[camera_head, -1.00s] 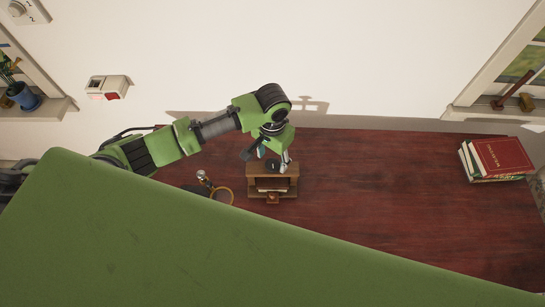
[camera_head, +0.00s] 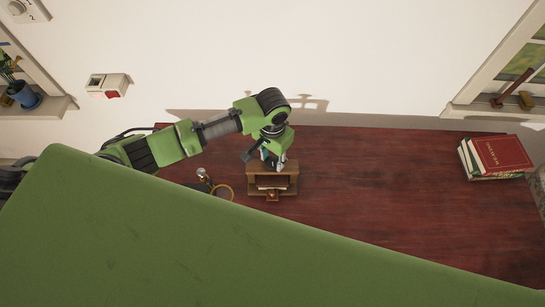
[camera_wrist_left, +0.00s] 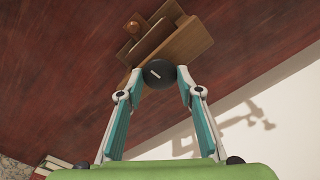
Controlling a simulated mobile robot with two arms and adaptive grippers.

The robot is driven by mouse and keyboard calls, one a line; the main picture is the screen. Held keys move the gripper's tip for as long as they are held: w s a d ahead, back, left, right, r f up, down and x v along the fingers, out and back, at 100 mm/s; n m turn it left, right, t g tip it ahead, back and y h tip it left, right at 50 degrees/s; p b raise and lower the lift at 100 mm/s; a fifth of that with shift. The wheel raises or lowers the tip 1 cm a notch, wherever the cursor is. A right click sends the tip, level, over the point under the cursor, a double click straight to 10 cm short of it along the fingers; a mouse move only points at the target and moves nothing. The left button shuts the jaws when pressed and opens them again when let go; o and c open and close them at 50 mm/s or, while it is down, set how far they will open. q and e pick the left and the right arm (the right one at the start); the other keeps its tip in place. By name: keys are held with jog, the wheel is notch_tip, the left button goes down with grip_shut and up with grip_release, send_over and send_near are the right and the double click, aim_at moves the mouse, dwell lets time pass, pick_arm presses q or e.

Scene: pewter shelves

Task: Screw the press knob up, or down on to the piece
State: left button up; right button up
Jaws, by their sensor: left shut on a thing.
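The press is a small wooden frame (camera_head: 287,179) standing on the dark red table. Its black round knob (camera_wrist_left: 159,74), with a pale line mark on top, sits between my fingertips in the left wrist view. My left gripper (camera_head: 273,163) reaches down over the top of the press and is shut on the knob; it also shows in the left wrist view (camera_wrist_left: 158,84). In the head view the knob is mostly hidden by the gripper. Inside the press, a flat layered piece (camera_head: 272,186) shows in the opening. My right gripper is not in view.
A brass ring (camera_head: 224,192) and a small metal-topped object (camera_head: 202,174) lie just left of the press. Books (camera_head: 499,157) are stacked at the table's right end. The red table (camera_head: 380,180) is clear between them. The white wall is close behind.

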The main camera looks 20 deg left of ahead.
pick_arm(q)
jog(key=m, duration=0.7)
jog(key=shift+m, duration=0.4)
jog(key=m, duration=0.4)
jog(key=shift+w, duration=0.1)
jog(key=shift+m, duration=2.1)
jog(key=o, duration=1.1)
